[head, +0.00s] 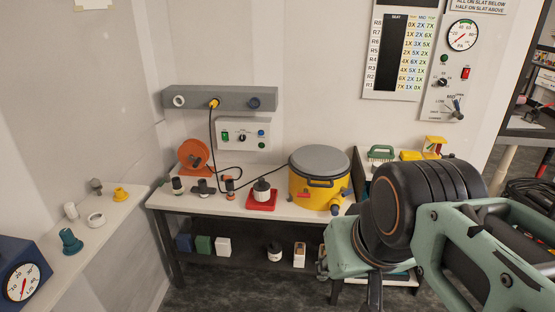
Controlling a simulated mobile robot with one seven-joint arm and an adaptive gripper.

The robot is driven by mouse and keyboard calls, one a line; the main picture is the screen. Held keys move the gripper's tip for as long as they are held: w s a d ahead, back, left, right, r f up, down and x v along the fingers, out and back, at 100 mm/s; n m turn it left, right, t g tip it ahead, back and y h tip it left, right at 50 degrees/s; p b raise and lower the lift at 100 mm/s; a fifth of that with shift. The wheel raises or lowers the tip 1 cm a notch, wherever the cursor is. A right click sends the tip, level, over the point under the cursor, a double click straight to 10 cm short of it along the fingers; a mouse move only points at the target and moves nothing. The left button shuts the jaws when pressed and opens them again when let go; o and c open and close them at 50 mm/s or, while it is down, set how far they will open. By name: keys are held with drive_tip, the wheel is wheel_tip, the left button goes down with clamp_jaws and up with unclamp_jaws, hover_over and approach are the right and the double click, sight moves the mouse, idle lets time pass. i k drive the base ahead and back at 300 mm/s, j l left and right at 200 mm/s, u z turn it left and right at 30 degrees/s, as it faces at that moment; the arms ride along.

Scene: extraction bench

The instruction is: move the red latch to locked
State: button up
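I cannot clearly pick out a red latch in the head view. The yellow drum (318,190) with a grey lid (319,160) stands on the bench; a black handle and a small red mark show on its side, and a yellow fitting is low on its right. A small red part (434,140) shows on a yellow piece at the back right. A red switch (465,73) is on the wall panel. My arm fills the lower right and hides part of the bench. My gripper is not clearly distinguishable at the arm's far end, so its fingers cannot be read.
The white bench (215,203) carries an orange reel (195,156), several dark fittings and a red tray (262,199). A grey wall rail (235,98) feeds a black hose. A side ledge (85,240) holds small parts beside a blue gauge box (12,262). Dark floor is free in front.

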sight(305, 194)
drive_tip(key=i+l, duration=0.2)
drive_tip(key=i, duration=0.2)
drive_tip(key=i+l, duration=0.2)
drive_tip(key=i, duration=0.2)
drive_tip(key=i+j, duration=0.5)
drive_tip(key=j, duration=0.25)
drive_tip(key=u, duration=0.05)
